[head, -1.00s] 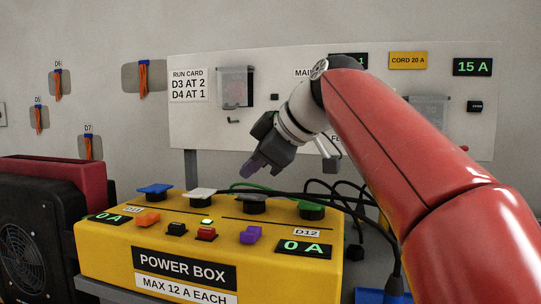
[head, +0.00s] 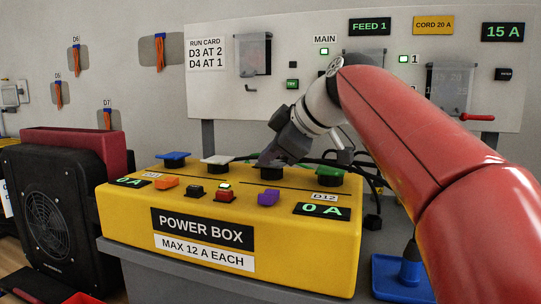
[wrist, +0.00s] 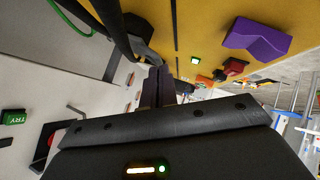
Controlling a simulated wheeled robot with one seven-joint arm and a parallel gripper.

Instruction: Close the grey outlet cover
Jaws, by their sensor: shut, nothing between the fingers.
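The yellow power box (head: 140,205) has a row of round dark outlets along its back edge. A blue cover (head: 173,156), a pale grey-white cover (head: 217,159) and a green cover (head: 330,170) show there. The outlet between the pale and green ones is largely hidden behind my gripper, so I cannot tell its cover's state. My gripper (head: 268,163) is shut and empty, pointing down at that outlet. In the wrist view, its dark fingers (wrist: 158,84) are together beside a dark round part (wrist: 140,35) on the box. Contact cannot be told.
Orange, black, red and purple switches (head: 268,198) stand along the box front. Dark cables loop behind its right end. A white panel (head: 225,100) with displays stands behind. A black fan (head: 45,205) is at left, a blue object (head: 400,275) at lower right.

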